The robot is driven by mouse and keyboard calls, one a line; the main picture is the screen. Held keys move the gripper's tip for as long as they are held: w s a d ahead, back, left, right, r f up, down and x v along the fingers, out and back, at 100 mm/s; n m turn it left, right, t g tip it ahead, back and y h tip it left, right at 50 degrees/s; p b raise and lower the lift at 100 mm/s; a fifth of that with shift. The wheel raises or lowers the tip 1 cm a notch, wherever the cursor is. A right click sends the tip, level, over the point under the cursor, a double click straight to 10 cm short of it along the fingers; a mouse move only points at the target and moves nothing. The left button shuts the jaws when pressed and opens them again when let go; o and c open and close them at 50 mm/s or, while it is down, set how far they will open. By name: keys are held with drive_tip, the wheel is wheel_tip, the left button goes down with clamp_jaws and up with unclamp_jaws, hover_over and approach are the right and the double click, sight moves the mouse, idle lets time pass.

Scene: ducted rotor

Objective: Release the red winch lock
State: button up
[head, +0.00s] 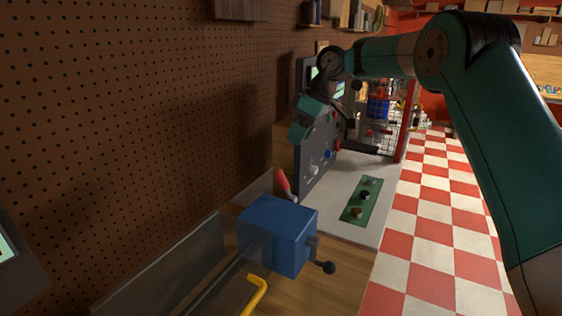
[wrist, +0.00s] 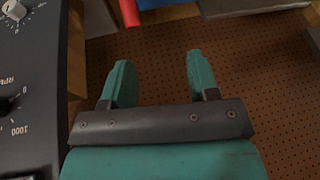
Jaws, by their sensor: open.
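The red winch lock is most likely the red-handled lever (head: 284,182) that stands tilted behind the blue winch box (head: 277,233) in the head view. In the wrist view, a red tip (wrist: 130,12) shows at the top edge beside a bit of blue, beyond my fingertips. My gripper (wrist: 158,72) is open and empty, its two teal fingers apart and touching nothing that I can see. In the head view my gripper's end is above and beyond the lever, close to the dark control panel (head: 316,160). The lever's base is partly hidden by the blue box.
A black-knobbed crank (head: 325,267) and a yellow handle (head: 255,294) are near the blue box. A green button plate (head: 361,200) lies on the pale bench top. The control panel also fills the left of the wrist view (wrist: 35,75). A pegboard wall (head: 130,120) bounds the left.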

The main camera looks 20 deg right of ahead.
sight(281, 180)
drive_tip(key=w+d+p, duration=0.1)
drive_tip(key=w+d, duration=0.2)
drive_tip(key=w, duration=0.1)
drive_tip(key=shift+n, duration=0.3)
drive_tip(key=x, duration=1.1)
drive_tip(key=d+p+x, duration=0.1)
drive_tip(key=x, duration=0.5)
drive_tip(key=shift+a+f, duration=0.15)
drive_tip(key=shift+f, duration=0.3)
drive_tip(key=shift+c, duration=0.3)
clamp_jaws()
